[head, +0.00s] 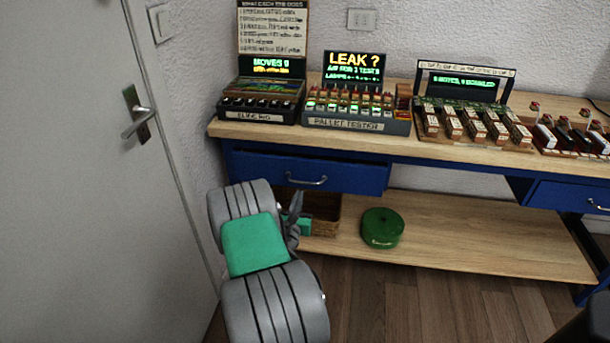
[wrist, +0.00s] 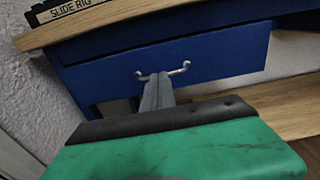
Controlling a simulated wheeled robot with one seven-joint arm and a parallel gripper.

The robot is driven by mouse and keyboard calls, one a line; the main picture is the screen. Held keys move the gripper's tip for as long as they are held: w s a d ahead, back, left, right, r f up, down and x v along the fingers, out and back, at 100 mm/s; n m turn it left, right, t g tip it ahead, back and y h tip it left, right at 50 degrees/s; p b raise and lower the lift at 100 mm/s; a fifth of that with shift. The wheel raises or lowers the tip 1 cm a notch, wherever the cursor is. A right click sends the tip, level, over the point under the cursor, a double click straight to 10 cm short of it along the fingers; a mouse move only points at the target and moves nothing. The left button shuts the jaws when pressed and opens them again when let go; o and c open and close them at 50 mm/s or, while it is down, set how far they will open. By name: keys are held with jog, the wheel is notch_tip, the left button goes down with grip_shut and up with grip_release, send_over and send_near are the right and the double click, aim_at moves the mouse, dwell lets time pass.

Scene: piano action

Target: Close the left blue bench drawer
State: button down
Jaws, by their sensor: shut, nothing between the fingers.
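The left blue bench drawer (head: 345,178) is under the left part of the wooden bench top, with a silver bar handle (head: 307,181) on its front. Its front seems to stand out a little from the bench; how far is hard to tell. In the wrist view the drawer front (wrist: 215,55) fills the middle, with its handle (wrist: 180,70) just beyond my fingertips. My gripper (head: 297,198) is shut and empty, low in front of the drawer. In the wrist view my gripper (wrist: 157,80) points at the handle's middle; whether it touches is unclear.
A white door (head: 70,180) with a lever handle stands close on the left. A lower shelf (head: 455,240) holds a wicker basket (head: 325,212) and a green round object (head: 382,228). Another blue drawer (head: 565,197) is at right. Several devices stand on the bench top (head: 390,146).

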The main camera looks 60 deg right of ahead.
aim_at(306, 169)
jog(key=x, duration=1.1)
jog(key=shift+w+d+p, duration=0.2)
jog(key=shift+d+p, duration=0.15)
jog(key=shift+w, duration=0.1)
